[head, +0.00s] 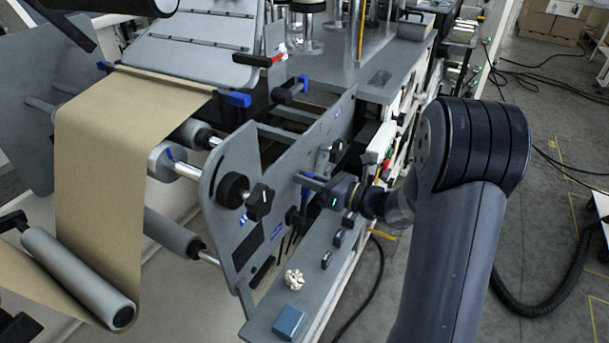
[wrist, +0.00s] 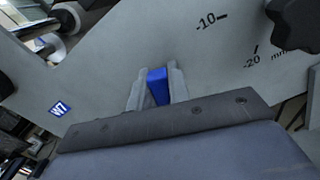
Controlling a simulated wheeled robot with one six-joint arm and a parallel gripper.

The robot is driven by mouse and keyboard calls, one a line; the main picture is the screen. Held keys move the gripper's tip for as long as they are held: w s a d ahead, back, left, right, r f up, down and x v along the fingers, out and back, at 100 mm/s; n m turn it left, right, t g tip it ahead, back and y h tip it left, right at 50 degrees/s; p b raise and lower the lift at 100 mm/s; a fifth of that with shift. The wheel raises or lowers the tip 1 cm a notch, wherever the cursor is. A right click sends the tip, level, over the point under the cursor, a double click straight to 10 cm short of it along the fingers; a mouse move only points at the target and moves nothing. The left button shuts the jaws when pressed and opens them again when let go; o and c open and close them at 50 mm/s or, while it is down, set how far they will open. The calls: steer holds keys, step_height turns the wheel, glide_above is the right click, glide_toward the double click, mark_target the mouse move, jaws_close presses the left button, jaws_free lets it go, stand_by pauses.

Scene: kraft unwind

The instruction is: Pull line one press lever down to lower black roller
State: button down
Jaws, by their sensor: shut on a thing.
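My gripper (head: 308,181) reaches from the right to the grey side plate (head: 228,165) of the machine in the head view. In the wrist view my gripper (wrist: 156,86) has its two grey fingers closed on a blue piece, the press lever (wrist: 157,86), in front of the plate. In the head view a little of the blue lever (head: 308,174) shows at the fingertips; the rest is hidden by the fingers. A thick black roller (head: 110,6) is at the top left of the head view; I cannot tell whether this lever moves it.
Brown paper web (head: 110,150) runs over grey rollers at left. Black star knobs (head: 260,201) stick out from the plate near my gripper. A ledge below holds a blue box (head: 289,323) and a crumpled white piece (head: 294,279). Floor at right has a black hose (head: 545,302).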

steer(key=w+d+f+m+p, duration=0.4)
steer(key=w+f+m+p, duration=0.2)
steer(key=f+m, duration=0.4)
steer(key=shift+w+d+f+m, duration=0.2)
steer(key=shift+f+m, duration=0.2)
steer(key=shift+m, duration=1.8)
steer(key=c, duration=1.3)
jaws_free()
steer(key=v, duration=1)
steer(key=shift+s+d, duration=0.25)
steer(key=shift+d, duration=0.05)
